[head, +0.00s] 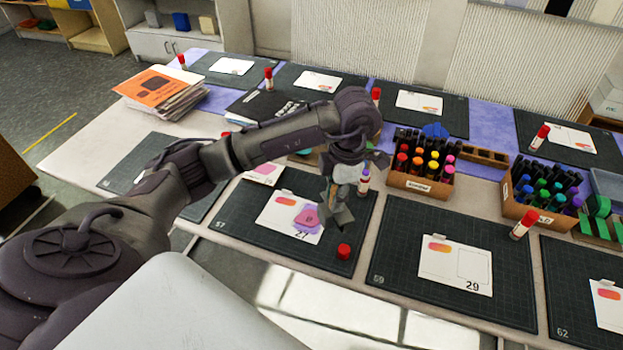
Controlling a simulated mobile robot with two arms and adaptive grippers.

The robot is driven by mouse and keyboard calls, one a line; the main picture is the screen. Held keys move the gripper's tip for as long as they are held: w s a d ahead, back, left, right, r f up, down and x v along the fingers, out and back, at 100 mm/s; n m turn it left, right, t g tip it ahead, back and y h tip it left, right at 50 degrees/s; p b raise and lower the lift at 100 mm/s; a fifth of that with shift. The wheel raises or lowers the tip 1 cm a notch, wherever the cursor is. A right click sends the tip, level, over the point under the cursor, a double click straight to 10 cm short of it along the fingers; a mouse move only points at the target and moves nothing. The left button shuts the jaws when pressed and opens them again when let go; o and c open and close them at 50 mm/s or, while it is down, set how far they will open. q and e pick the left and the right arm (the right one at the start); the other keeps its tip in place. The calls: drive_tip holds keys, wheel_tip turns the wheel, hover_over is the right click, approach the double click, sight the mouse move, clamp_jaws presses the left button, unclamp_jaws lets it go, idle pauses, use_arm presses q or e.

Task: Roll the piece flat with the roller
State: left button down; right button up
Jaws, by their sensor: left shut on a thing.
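A pink piece (306,218) with a dark letter on it lies on the white card (283,224) marked 27, on a dark cutting mat (250,239). Purple shows around the piece's edges. My left gripper (338,211) is just right of the piece, above the mat, pointing down. It is shut on what looks like the roller (333,197), of which only a small orange-brown part shows; the fingers hide most of it. I cannot tell whether it touches the mat. My right gripper is not in view.
A red cap (344,251) lies on the mat near the gripper. An uncapped glue stick (364,181) stands behind it. A marker box (420,170) and another marker box (538,193) stand to the right. Card 29 (455,264) lies on the neighbouring mat.

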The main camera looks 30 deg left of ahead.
use_arm(q)
drive_tip(key=w+a+f+n+h+b, duration=0.1)
drive_tip(key=a+f+n, duration=0.2)
drive_tip(key=n, duration=0.6)
drive_tip(key=w+a+f+n+t+h, duration=0.1)
drive_tip(key=w+a+f+n, duration=0.1)
drive_tip(key=n, duration=0.7)
drive_tip(key=w+a+f+n+h+b, duration=0.1)
drive_tip(key=a+f+n, duration=0.3)
drive_tip(key=n, duration=0.5)
drive_tip(key=shift+w+a+f+b, duration=0.1)
drive_tip(key=shift+f+b, duration=0.1)
drive_tip(key=shift+f, duration=0.4)
drive_tip(key=shift+w+f+b, duration=0.1)
drive_tip(key=shift+f+b, duration=0.05)
drive_tip(key=shift+f, duration=0.4)
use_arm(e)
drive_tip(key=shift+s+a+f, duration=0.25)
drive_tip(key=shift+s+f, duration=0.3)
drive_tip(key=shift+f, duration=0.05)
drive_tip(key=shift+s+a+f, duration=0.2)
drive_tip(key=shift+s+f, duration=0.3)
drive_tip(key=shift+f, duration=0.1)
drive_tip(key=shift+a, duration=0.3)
use_arm(q)
drive_tip(key=shift+f, duration=0.45)
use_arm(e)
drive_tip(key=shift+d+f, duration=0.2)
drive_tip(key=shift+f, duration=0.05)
